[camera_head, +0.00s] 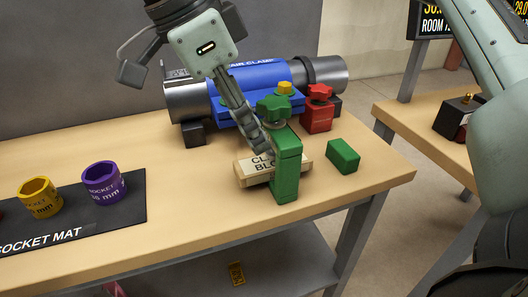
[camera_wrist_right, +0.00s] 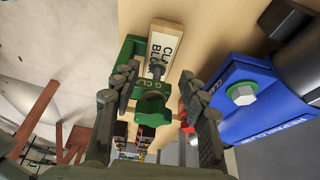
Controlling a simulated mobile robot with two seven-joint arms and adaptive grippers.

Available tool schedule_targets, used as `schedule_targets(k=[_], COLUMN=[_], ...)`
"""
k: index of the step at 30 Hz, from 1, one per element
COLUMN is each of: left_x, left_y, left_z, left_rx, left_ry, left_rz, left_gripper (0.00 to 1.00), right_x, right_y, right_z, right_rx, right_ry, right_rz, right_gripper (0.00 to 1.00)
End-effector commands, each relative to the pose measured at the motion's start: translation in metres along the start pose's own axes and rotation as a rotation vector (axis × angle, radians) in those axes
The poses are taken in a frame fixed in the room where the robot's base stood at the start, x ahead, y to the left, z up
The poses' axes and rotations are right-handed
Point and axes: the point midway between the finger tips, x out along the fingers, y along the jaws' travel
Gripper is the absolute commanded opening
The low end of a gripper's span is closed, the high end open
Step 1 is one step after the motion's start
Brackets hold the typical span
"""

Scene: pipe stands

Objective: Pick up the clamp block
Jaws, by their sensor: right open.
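The clamp block (camera_head: 250,179) is a cream wooden block, its printed label partly covered, lying on the bench near the front edge. It also shows at the top of the right wrist view (camera_wrist_right: 164,46). A green G-clamp (camera_head: 287,167) with a knob on top stands upright against it and hides part of it. My right gripper (camera_head: 260,128) reaches down to the clamp's knob. In the right wrist view its open fingers (camera_wrist_right: 158,84) lie on either side of the green clamp (camera_wrist_right: 152,108); I cannot tell whether they touch it. My left gripper is not in view.
A blue pipe clamp (camera_head: 262,76) on a grey pipe (camera_head: 188,100) lies behind. A red clamp (camera_head: 317,116) stands behind right and a small green block (camera_head: 343,157) lies right. The socket mat (camera_head: 110,222) holds purple (camera_head: 103,187) and yellow (camera_head: 41,200) sockets at left.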

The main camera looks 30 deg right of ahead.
Motion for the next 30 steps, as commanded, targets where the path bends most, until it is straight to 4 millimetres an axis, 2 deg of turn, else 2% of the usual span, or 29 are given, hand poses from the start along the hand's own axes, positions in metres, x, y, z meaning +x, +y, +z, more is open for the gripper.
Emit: schedule_targets(k=[2, 6, 13, 17, 23, 30], left_x=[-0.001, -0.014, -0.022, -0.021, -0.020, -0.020], left_y=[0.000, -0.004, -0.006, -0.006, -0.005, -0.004], left_z=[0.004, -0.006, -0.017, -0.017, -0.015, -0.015], left_rx=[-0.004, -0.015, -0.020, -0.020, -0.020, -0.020], left_ry=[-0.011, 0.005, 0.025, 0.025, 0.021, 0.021], left_rz=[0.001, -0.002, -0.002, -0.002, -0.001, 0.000], left_gripper=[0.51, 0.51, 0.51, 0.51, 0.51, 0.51], right_x=[0.012, 0.027, 0.060, 0.069, 0.069, 0.069], right_y=[0.000, 0.000, 0.000, -0.001, -0.001, -0.001], right_z=[0.001, 0.000, -0.003, -0.003, -0.002, -0.002], right_rx=[-0.001, -0.001, -0.003, -0.003, -0.003, -0.003], right_ry=[0.001, -0.001, -0.001, -0.003, -0.004, -0.004], right_rz=[0.004, 0.005, 0.006, 0.003, 0.003, 0.003], right_gripper=[0.44, 0.44, 0.44, 0.44, 0.44, 0.16])
